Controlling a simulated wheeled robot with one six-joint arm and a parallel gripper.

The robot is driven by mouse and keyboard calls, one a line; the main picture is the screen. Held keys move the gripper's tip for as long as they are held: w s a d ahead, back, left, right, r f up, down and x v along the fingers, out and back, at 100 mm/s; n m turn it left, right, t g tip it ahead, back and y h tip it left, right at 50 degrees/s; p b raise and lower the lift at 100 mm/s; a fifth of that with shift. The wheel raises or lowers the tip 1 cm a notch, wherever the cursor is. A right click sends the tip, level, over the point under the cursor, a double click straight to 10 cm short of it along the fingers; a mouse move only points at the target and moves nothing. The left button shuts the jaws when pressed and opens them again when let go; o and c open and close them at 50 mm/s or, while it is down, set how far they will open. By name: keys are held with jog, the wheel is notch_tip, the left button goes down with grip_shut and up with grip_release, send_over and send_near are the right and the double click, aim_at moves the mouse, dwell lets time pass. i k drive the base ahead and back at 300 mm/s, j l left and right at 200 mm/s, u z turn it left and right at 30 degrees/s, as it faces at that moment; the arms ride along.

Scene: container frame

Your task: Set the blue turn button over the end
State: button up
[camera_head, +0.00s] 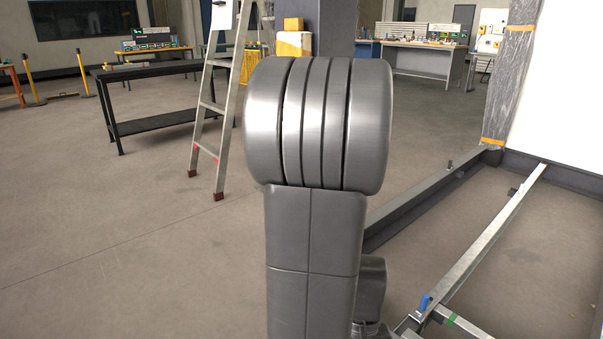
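The blue turn button (423,303) is small and sits at the lower right in the head view, close to where metal bars of the frame meet. It looks upright, but it is too small to tell which way it is turned. A light metal bar (492,236) runs from near it up to the right. A shorter bar (462,325) with a green band lies just right of the button. My gripper is not in view. My own grey arm fills the middle of the picture and hides part of the frame left of the button.
A dark frame beam (420,205) runs along the floor right of my arm. A wrapped post (508,85) and a white panel (560,90) stand at the right. A stepladder (225,110) and a black table (150,95) stand at the left.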

aim_at(427, 300)
jog(key=l+z, duration=0.1)
jog(key=l, duration=0.15)
jog(key=i+j+z, duration=0.2)
jog(key=i+z, duration=0.15)
jog(key=i, duration=0.2)
jog(key=i+j+z, duration=0.35)
jog(key=i, duration=0.15)
